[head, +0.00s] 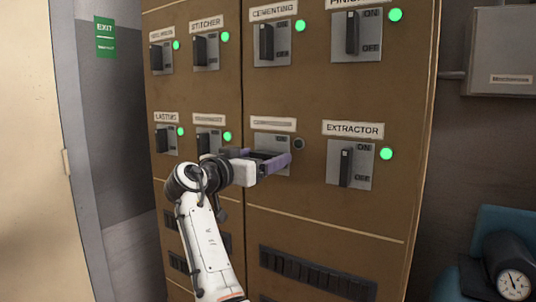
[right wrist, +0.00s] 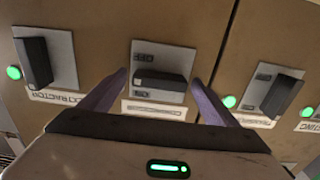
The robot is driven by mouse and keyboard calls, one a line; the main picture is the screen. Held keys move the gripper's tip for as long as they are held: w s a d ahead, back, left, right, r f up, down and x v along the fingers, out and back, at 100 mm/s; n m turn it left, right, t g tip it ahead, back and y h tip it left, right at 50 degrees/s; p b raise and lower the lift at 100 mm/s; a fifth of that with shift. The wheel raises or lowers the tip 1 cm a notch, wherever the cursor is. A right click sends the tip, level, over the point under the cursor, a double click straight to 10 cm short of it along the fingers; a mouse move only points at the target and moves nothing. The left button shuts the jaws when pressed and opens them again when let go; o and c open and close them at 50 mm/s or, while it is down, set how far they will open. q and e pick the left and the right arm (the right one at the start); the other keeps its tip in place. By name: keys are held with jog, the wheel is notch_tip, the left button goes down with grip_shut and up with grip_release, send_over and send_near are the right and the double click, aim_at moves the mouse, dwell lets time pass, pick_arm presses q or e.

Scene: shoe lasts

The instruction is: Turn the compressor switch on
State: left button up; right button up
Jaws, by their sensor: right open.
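The compressor switch sits on a grey plate (head: 281,141) in the lower row of the brown cabinet, under a label too blurred to read surely. Its lamp (head: 299,144) is dark. In the right wrist view its black handle (right wrist: 160,82) lies crosswise on the plate, with OFF at the picture's top. My right gripper (head: 265,156) is open in front of this switch, its purple fingers on either side of the handle. I cannot tell whether they touch it. In the head view the gripper hides much of the handle. My left gripper is not in view.
The extractor switch (head: 347,165) is close on the right, its lamp (head: 386,154) green. Several other switches with green lamps, including cementing (head: 268,42) and stitcher (head: 205,49), surround the spot. A pressure gauge (head: 513,284) stands at the lower right.

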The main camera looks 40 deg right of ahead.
jog(key=shift+w+d, duration=0.15)
jog(key=shift+d, duration=0.15)
jog(key=c, duration=1)
jog(key=shift+c, duration=0.2)
